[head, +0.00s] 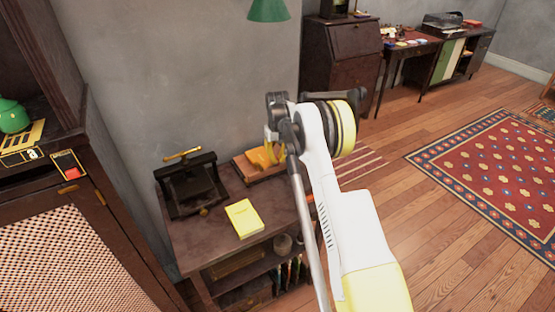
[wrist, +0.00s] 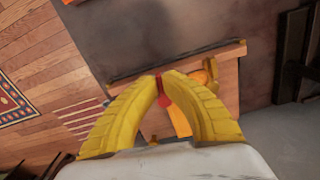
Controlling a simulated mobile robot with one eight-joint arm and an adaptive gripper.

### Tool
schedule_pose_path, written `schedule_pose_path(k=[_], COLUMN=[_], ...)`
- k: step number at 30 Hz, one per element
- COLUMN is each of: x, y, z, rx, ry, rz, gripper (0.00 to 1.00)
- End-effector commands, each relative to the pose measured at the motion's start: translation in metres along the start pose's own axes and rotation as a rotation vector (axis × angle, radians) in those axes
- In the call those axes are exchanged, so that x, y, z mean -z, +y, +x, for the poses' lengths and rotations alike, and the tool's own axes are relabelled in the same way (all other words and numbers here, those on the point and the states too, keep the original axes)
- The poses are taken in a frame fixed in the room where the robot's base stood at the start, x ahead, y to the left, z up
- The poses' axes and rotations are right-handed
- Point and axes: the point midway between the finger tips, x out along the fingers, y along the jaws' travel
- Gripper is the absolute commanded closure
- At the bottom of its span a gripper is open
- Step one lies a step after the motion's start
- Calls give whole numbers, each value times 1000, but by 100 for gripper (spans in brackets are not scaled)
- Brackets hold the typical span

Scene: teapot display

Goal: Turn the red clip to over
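In the wrist view the two yellow fingers of my gripper (wrist: 163,78) come together at their tips. A small red piece, which looks like the red clip (wrist: 163,98), shows between the tips and just below them. The fingers look closed on its upper end. Behind it is a wooden board (wrist: 125,92) with orange-yellow pieces on it. In the head view my gripper (head: 272,140) is over the wooden stand (head: 242,165) at the back of the dark table. The red clip is hidden there.
The dark table (head: 215,235) also holds a black press-like device (head: 190,185) and a yellow book (head: 244,218) to the left. A tall cabinet (head: 70,235) stands at the left. The wall (head: 200,80) is close behind the table. Open wooden floor lies to the right.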

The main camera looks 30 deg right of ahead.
Motion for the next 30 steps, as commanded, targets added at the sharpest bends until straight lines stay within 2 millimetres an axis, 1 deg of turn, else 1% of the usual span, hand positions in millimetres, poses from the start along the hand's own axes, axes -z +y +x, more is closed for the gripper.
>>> schedule_pose_path(k=[3,10,26,27,28,29,30], x=[0,0,0,0,0,0,0], y=[0,0,0,0,0,0,0], z=[0,0,0,0,0,0,0], rx=[0,0,0,0,0,0,0], ry=[-1,-1,-1,-1,-1,-1,-1], rz=[-60,-132,-153,-153,-153,-153,-152], gripper=[100,100,100,85,76,71,71])
